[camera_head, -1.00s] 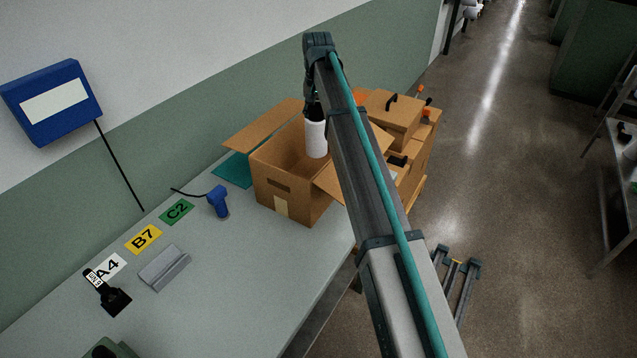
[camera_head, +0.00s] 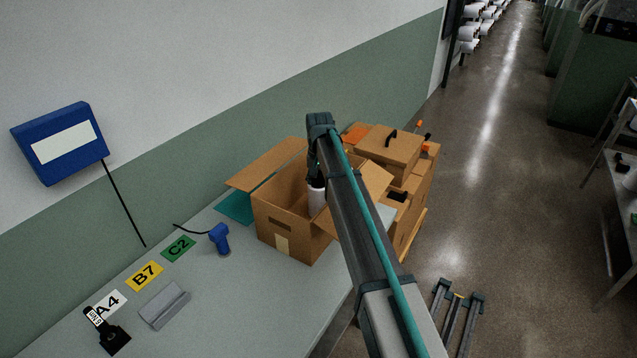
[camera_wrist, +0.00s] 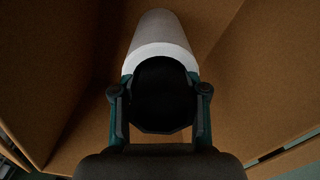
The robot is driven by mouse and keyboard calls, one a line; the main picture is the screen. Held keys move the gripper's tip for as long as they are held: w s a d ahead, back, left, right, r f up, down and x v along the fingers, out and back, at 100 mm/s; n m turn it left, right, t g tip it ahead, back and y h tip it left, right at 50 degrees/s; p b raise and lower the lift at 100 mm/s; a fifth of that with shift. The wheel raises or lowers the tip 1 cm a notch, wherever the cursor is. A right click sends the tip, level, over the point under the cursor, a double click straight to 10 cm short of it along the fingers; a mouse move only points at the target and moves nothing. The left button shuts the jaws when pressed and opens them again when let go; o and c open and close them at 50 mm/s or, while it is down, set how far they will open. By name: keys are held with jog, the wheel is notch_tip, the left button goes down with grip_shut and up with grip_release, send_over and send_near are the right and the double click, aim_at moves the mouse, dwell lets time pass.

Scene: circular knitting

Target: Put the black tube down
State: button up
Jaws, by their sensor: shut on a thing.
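My gripper (camera_head: 317,178) is inside the open cardboard box (camera_head: 283,232) on the bench, near its right side. It is shut on the black end of a tube. In the wrist view the black tube end (camera_wrist: 162,97) lies between my two fingers (camera_wrist: 160,108). A white-grey cylinder (camera_wrist: 161,35) extends beyond it towards the brown box walls. In the head view the white part (camera_head: 316,198) shows inside the box, partly behind my arm and a box flap. I cannot tell whether its lower end touches the box floor.
Open flaps (camera_head: 262,165) stick out from the box. More cardboard boxes (camera_head: 393,158) stand behind it to the right. A blue handheld device (camera_head: 219,238), a grey holder (camera_head: 165,305) and a black tagged tool (camera_head: 108,335) lie on the bench (camera_head: 235,300).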

jog(key=shift+f, duration=0.1)
jog(key=o, duration=1.1)
notch_tip(320, 180, up, 12)
jog(key=b, duration=0.3)
